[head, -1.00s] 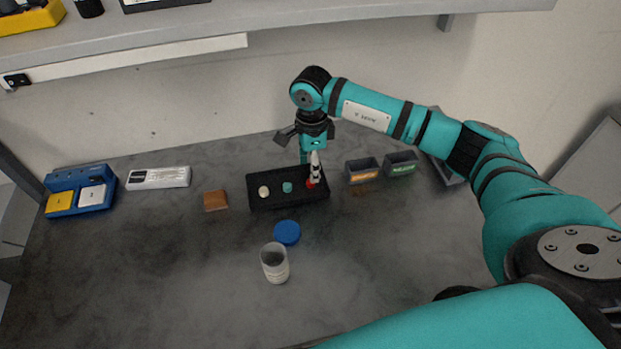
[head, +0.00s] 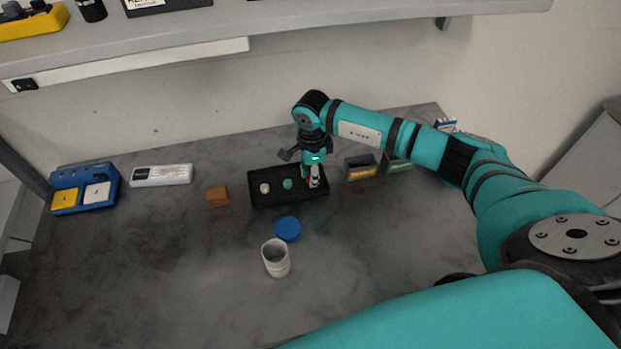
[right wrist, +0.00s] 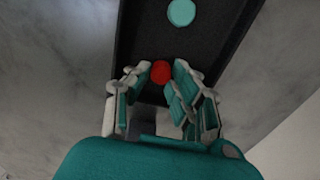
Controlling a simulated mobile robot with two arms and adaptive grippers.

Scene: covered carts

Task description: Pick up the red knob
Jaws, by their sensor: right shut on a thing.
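The red knob (right wrist: 161,71) shows between the fingertips in the right wrist view, over the dark floor of the black tray (head: 262,204). My right gripper (head: 313,178) is down at the right end of the tray. It is shut on the red knob, with a finger on either side of it; the gripper also shows in the right wrist view (right wrist: 160,84). In the head view the fingers mostly hide the knob. A teal knob (head: 288,184) and a cream knob (head: 265,188) lie in the tray to the left. My left gripper is not in view.
Two small labelled bins, one orange-labelled (head: 361,175) and one green-labelled (head: 398,166), stand right of the tray. A blue lid (head: 287,229) and an open white jar (head: 276,264) are in front. A brown block (head: 218,196) is left. The table's front left is clear.

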